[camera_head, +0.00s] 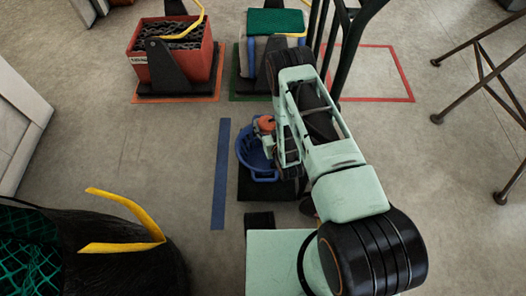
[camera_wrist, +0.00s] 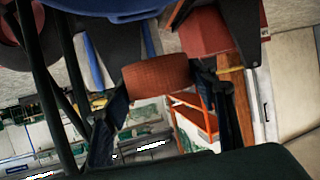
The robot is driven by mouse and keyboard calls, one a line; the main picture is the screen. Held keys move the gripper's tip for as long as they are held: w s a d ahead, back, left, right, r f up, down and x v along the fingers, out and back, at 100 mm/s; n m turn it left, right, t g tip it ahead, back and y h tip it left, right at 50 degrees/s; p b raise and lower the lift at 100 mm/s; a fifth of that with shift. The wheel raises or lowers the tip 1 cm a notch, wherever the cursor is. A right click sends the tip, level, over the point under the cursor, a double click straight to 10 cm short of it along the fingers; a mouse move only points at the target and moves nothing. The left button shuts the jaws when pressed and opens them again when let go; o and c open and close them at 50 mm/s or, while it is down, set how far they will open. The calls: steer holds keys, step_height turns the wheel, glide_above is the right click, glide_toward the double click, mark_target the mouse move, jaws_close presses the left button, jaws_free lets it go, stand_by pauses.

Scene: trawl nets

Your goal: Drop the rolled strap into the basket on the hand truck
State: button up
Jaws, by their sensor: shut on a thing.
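The rolled strap (camera_head: 266,124) is a small orange-red roll. In the wrist view, the strap (camera_wrist: 157,77) sits between the two dark fingers of my gripper (camera_wrist: 160,98), which is shut on it. In the head view, my gripper (camera_head: 268,138) and the strap overlap the upper right of the blue basket (camera_head: 247,158). The strap appears to be above the basket, but its height is hard to tell. The basket's blue rim (camera_wrist: 125,9) shows at the top of the wrist view. My arm hides the basket's right side. The basket stands on a black plate (camera_head: 262,190).
A red crate of chain (camera_head: 140,70) stands at the back left. A green-topped load (camera_head: 275,22) and dark upright tubes (camera_head: 345,60) are behind my arm. A black tub with green net (camera_head: 120,255) and yellow handles is at the front left. Floor left of the blue strip (camera_head: 221,175) is clear.

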step_height(320, 180, down, 6)
steer(key=b, duration=0.4)
steer(key=o, duration=1.4)
step_height(320, 180, up, 10)
steer(key=shift+r, duration=0.1)
